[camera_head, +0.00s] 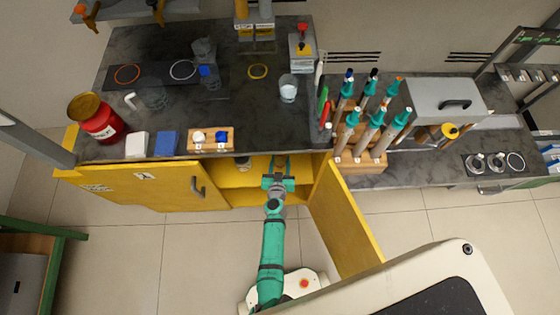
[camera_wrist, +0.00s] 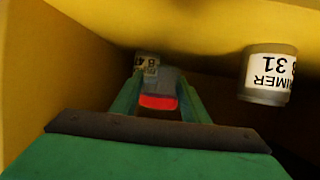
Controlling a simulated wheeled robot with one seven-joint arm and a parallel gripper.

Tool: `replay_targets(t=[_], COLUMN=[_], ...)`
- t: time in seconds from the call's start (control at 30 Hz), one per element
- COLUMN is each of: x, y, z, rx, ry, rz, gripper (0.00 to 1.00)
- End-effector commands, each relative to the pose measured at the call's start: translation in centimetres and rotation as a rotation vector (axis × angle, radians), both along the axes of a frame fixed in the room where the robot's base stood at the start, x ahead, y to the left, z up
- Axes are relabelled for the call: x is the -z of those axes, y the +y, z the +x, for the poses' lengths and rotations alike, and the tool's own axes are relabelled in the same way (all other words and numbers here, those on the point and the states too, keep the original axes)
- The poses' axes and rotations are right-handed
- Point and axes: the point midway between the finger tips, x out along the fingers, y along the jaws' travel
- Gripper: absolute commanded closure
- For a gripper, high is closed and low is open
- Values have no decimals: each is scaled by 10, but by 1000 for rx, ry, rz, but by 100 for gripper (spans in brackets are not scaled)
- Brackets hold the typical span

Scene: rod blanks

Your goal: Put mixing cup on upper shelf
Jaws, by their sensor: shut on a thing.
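My gripper (camera_head: 279,172) reaches into the open yellow cabinet (camera_head: 245,193) under the left counter. In the wrist view its two green fingers (camera_wrist: 160,100) are shut on a small grey, see-through cup with a red patch (camera_wrist: 158,102), which I take to be the mixing cup. The fingers hide its sides. In the head view the held cup is hidden by my gripper and the counter edge. I cannot tell whether the cup touches the shelf surface.
A grey labelled primer can (camera_wrist: 268,78) stands right of my fingers in the wrist view; another labelled container (camera_wrist: 147,66) is behind the cup. Yellow cabinet walls are close around. The open door (camera_head: 343,220) is right of my arm. The counter (camera_head: 235,105) above holds cups, a red can and racks.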

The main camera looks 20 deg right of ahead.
Motion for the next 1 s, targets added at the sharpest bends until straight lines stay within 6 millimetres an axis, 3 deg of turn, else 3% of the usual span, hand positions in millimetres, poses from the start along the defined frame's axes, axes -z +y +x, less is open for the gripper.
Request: replay_targets(t=[0.77,1.0], x=[22,44], y=[-4,-3], z=[23,24], rx=[-5,-4], ry=[-3,1], rz=[-1,-2], gripper=[79,79])
